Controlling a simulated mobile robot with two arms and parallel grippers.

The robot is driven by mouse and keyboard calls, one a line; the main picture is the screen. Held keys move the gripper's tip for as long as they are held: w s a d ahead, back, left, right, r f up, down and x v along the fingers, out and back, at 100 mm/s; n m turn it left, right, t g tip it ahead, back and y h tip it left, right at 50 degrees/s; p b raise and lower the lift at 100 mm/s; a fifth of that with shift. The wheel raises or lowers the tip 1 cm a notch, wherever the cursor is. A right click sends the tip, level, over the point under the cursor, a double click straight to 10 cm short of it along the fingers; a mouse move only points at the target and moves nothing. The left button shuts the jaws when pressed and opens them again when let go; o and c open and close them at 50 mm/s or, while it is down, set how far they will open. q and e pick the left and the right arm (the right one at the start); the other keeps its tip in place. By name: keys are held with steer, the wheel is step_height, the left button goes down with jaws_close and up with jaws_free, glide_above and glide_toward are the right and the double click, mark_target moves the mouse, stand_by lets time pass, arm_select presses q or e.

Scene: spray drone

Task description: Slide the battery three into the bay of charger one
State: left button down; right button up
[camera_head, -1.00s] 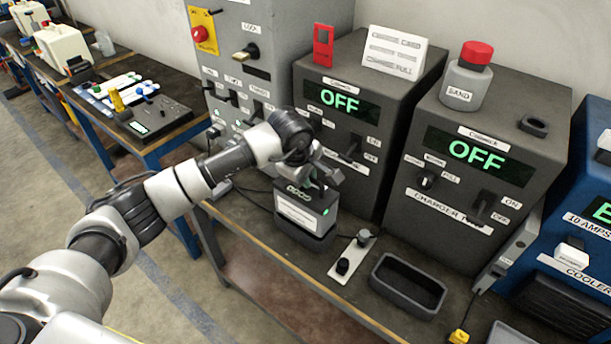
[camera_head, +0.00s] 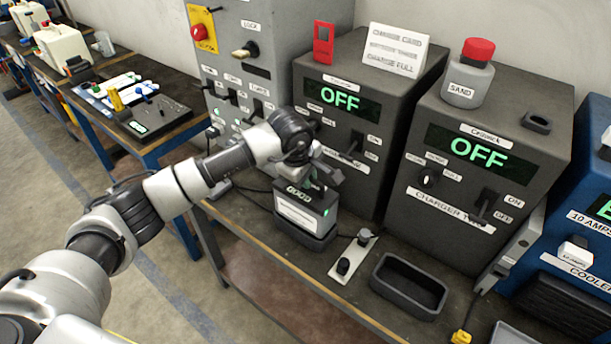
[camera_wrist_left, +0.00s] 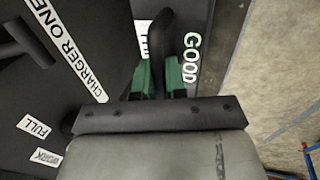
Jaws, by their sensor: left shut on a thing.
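A dark battery (camera_head: 306,214) with a white label and a small green light stands upright in front of charger one (camera_head: 338,105), whose screen reads OFF. Its lower end is in or right over a dark bay (camera_head: 304,237) on the bench; I cannot tell how deep it sits. My left gripper (camera_head: 319,180) is shut on the handle at the battery's top. In the left wrist view its green fingertips (camera_wrist_left: 158,78) are on either side of the handle, beside the word GOOD on the battery (camera_wrist_left: 193,50). The battery's number is not readable. My right gripper is not in view.
Charger two (camera_head: 470,180), also reading OFF, stands to the right with an empty dark bay (camera_head: 408,287) in front. A small switch plate (camera_head: 352,256) lies between the bays. A grey control cabinet (camera_head: 245,70) stands left, a blue cooler (camera_head: 575,250) far right.

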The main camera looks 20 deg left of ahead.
mark_target(304, 190)
arm_select(q)
steer(key=shift+w+f+b, duration=0.1)
steer(key=shift+f+b, duration=2.4)
steer(key=shift+b, duration=0.1)
steer(key=c, duration=1.1)
jaws_free()
steer(key=shift+s, duration=0.2)
steer(key=shift+f, duration=0.35)
steer(key=b+v, duration=0.1)
steer(key=v, duration=1)
steer(key=shift+r+b, duration=0.2)
steer(key=shift+b, duration=0.2)
